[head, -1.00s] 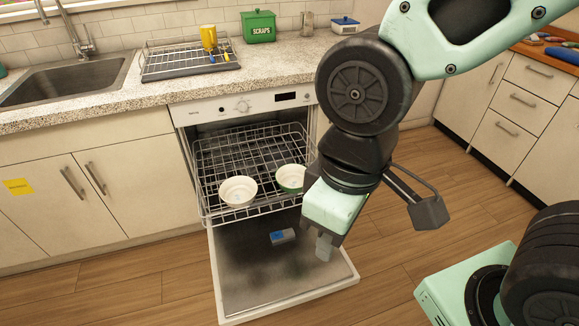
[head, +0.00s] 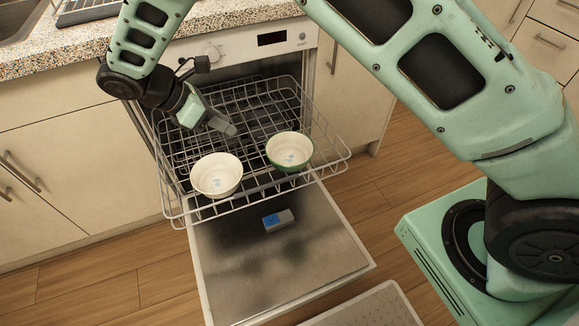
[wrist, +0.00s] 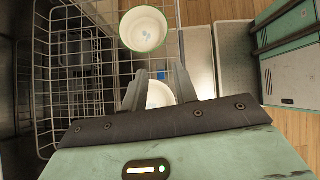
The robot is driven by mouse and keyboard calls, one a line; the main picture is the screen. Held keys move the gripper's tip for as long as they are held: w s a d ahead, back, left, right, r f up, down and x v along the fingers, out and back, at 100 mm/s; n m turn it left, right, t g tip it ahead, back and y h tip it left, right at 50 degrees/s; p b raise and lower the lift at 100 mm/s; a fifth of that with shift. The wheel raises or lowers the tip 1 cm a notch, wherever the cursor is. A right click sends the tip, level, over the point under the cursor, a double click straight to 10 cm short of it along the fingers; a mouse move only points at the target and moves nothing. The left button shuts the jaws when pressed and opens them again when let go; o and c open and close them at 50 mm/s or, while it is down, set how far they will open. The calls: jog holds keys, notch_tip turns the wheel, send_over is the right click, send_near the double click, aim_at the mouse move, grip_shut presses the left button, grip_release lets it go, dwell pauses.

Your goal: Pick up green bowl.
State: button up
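The green bowl (head: 290,150) is white inside with a green rim. It sits in the right part of the pulled-out dishwasher rack. It also shows at the top of the wrist view (wrist: 144,30), beyond my fingertips. A white bowl (head: 216,175) sits to its left in the rack. In the wrist view the white bowl (wrist: 160,95) shows between my fingers, partly hidden by my gripper. My gripper (head: 225,124) is above the rack, left of and behind the green bowl. Its fingers (wrist: 159,82) are apart with nothing held, and it touches neither bowl as far as I can tell.
The wire rack (head: 250,186) extends over the open dishwasher door (head: 270,260). A small grey-and-blue block (head: 279,220) lies on the door. The counter (head: 70,45) edges the upper left. Wooden floor lies around the door.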

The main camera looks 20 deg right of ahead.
jog(key=w+a+f+n+t+h+b, duration=0.1)
jog(key=w+f+n+t+h+b, duration=0.45)
jog(key=f, duration=0.85)
jog(key=m+g, duration=0.1)
jog(key=g, duration=0.2)
send_near(290, 153)
jog(key=shift+t, duration=0.25)
jog(key=w+d, duration=0.2)
jog(key=w, duration=0.1)
jog(key=w+d+r, duration=0.1)
jog(key=w+d, duration=0.1)
jog(key=shift+w+d+r, duration=0.15)
jog(key=shift+w+d, duration=0.2)
jog(key=shift+w, duration=0.05)
grip_shut()
